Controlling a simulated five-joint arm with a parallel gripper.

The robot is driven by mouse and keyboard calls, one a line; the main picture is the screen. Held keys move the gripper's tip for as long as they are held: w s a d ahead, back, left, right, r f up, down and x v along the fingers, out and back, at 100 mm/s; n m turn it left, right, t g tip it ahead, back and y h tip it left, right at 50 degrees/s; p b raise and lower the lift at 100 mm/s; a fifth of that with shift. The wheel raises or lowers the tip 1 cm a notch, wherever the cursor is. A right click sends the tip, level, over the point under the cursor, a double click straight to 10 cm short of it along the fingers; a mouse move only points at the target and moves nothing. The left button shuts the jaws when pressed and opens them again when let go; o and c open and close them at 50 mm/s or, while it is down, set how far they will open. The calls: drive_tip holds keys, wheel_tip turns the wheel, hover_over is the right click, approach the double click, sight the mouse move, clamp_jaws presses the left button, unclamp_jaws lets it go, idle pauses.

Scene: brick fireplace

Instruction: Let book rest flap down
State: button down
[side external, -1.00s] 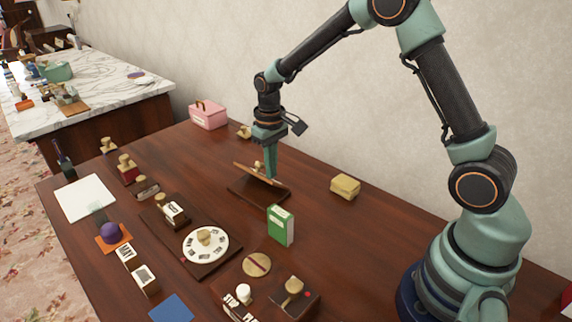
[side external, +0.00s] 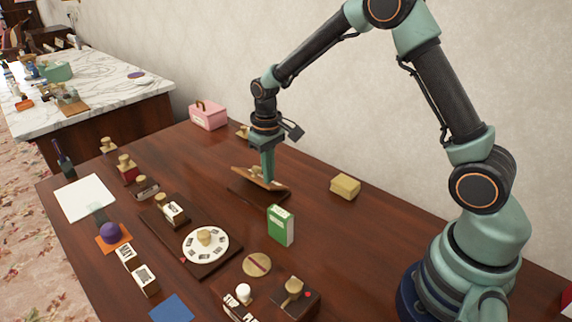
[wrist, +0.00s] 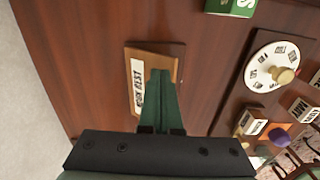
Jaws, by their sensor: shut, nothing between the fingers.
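The book rest is a dark board (side external: 240,192) on the table with a light brown wooden flap (side external: 244,174) hinged on it. The flap stands tilted, partly raised above the board, with a small knob on it. In the wrist view the flap (wrist: 172,62) lies under my fingers, beside a white label reading BOOK REST (wrist: 138,88). My gripper (side external: 268,180) is shut and empty, pointing down. Its fingertips, also in the wrist view (wrist: 160,76), are at the flap and hide part of it. I cannot tell whether they touch it.
A green box (side external: 281,226) stands in front of the book rest, and a yellow block (side external: 345,187) lies to its right. A white dial (side external: 205,245) on a dark base is to the front left. A pink case (side external: 208,115) stands at the back.

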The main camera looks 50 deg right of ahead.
sight(264, 184)
drive_tip(key=shift+a+f, duration=0.4)
drive_tip(key=shift+f, duration=0.2)
drive_tip(key=shift+a+f, duration=0.35)
drive_tip(key=shift+f, duration=0.2)
idle(0.6)
drive_tip(key=shift+a+f, duration=0.2)
drive_tip(key=shift+f, duration=0.65)
idle(0.5)
drive_tip(key=shift+r, duration=4.55)
drive_tip(key=s+d+r+t, duration=0.1)
drive_tip(key=s+r+t, duration=0.4)
drive_tip(key=s+r, duration=0.8)
drive_tip(key=s, duration=0.4)
drive_tip(key=shift+d+t, duration=0.3)
drive_tip(key=shift+d, duration=0.1)
